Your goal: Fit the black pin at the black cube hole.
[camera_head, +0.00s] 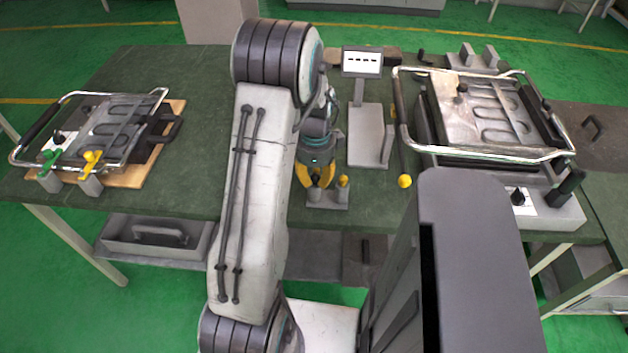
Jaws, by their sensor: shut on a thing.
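My gripper (318,184) with its yellow fingers is lowered at a small grey stand (328,202) near the table's front edge. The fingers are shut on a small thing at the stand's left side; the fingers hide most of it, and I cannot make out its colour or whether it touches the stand. A yellow-topped pin (343,181) stands on the right side of the same stand. I cannot surely pick out the black pin or the black cube hole in this view.
A wire-handled heating fixture (115,130) with green and yellow levers is at the left. A larger fixture (480,110) is at the right, with grey blocks (478,56) behind it. A small display (361,61) stands behind the gripper. The green table (190,90) is clear at left centre.

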